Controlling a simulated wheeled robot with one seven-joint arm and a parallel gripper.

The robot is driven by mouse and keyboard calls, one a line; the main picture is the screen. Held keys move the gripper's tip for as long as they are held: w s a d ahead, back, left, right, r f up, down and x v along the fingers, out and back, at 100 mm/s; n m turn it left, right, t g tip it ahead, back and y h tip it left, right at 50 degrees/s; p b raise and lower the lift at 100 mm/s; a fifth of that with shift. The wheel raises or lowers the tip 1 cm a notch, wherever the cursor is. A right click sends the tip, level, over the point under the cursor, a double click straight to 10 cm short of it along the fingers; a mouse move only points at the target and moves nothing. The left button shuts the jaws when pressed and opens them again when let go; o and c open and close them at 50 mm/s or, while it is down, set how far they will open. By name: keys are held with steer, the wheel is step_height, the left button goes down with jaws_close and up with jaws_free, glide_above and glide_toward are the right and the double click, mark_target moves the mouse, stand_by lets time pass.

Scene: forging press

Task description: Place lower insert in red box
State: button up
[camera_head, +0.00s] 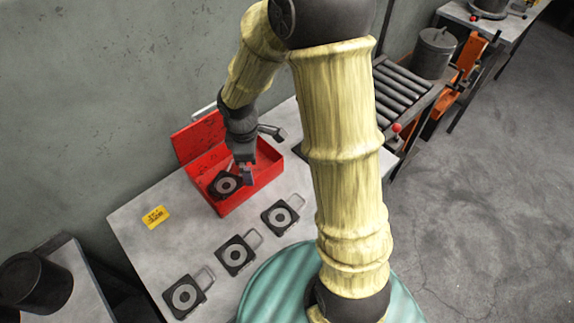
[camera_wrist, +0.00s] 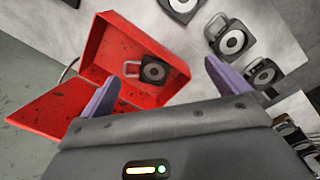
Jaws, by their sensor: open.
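The red box (camera_head: 262,177) stands on the grey table with its lid open toward the wall. One dark square insert with a light ring (camera_head: 226,184) lies inside the box; it also shows there in the wrist view (camera_wrist: 153,71), with its loop handle. Three like inserts lie in a row on the table in front of the box: a near one (camera_head: 184,296), a middle one (camera_head: 236,254) and a far one (camera_head: 280,215). My gripper (camera_head: 246,178) is over the box, beside the insert in it. In the wrist view its purple fingers (camera_wrist: 160,82) are spread apart with nothing between them.
A yellow label (camera_head: 155,217) lies on the table (camera_head: 150,252) left of the box. A roller conveyor (camera_head: 400,88) and a grey canister (camera_head: 433,52) are at the right. A dark cylinder (camera_head: 35,283) stands at the lower left.

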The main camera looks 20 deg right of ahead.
steer(key=s+d+r+m+t, duration=0.2)
steer(key=s+d+r+m, duration=0.3)
steer(key=s+m, duration=0.5)
steer(key=d+m, duration=0.1)
steer(key=m, duration=0.3)
steer(key=shift+d+r, duration=0.25)
steer(key=shift+r, duration=0.1)
steer(key=shift+w, duration=0.1)
